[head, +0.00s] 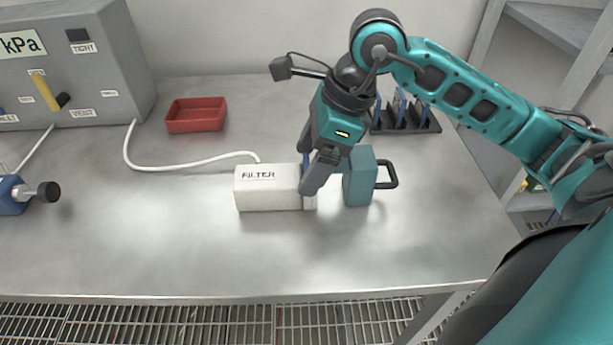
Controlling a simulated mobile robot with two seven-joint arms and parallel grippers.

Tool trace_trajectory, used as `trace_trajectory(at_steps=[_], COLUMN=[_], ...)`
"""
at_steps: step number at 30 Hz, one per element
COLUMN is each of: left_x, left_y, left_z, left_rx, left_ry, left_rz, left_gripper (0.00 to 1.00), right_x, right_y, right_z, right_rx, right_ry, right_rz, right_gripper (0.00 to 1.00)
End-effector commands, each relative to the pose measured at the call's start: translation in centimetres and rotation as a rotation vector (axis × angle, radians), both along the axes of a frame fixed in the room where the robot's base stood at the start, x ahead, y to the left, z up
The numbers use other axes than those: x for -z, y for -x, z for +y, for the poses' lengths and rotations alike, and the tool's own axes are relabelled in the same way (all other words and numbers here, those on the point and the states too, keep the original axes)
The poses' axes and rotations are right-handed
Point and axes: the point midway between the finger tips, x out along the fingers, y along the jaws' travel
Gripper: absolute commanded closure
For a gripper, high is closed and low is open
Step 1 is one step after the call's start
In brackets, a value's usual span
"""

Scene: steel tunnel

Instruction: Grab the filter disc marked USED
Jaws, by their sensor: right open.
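A white housing labelled FILTER (268,189) sits on the steel table near the middle. My right gripper (311,183) points down at the right end of this housing, with its jaws open. A small blue edge shows between the gripper and the housing; I cannot tell if it is a disc. A teal block with a black handle (359,184) stands just right of the gripper. Behind it is a dark rack (410,124) with several upright blue-edged discs, partly hidden by my arm. No USED mark is readable. My left gripper is out of view.
A red tray (196,116) lies at the back left. A grey kPa panel box (88,66) stands at the far left, with a white hose (190,166) running to the housing. A blue part with a black knob (46,192) is at the left edge. The table's front is clear.

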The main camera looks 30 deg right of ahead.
Motion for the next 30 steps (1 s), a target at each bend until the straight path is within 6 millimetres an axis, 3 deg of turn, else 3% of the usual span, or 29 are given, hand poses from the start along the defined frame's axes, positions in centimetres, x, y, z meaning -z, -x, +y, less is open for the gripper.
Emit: trace_trajectory(at_steps=[6, 24, 30], left_x=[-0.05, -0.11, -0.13], left_y=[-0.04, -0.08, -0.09], left_z=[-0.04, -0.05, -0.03], left_rx=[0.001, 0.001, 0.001], left_ry=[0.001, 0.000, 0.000], left_rz=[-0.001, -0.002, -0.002], left_gripper=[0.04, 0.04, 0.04], right_x=[0.01, -0.03, -0.05], right_y=[-0.03, -0.02, -0.03], right_z=[0.00, -0.02, -0.02], right_rx=[0.000, 0.000, 0.000], right_ry=[0.000, 0.000, 0.000], right_rz=[-0.001, -0.001, -0.001], right_gripper=[0.17, 0.74, 0.75])
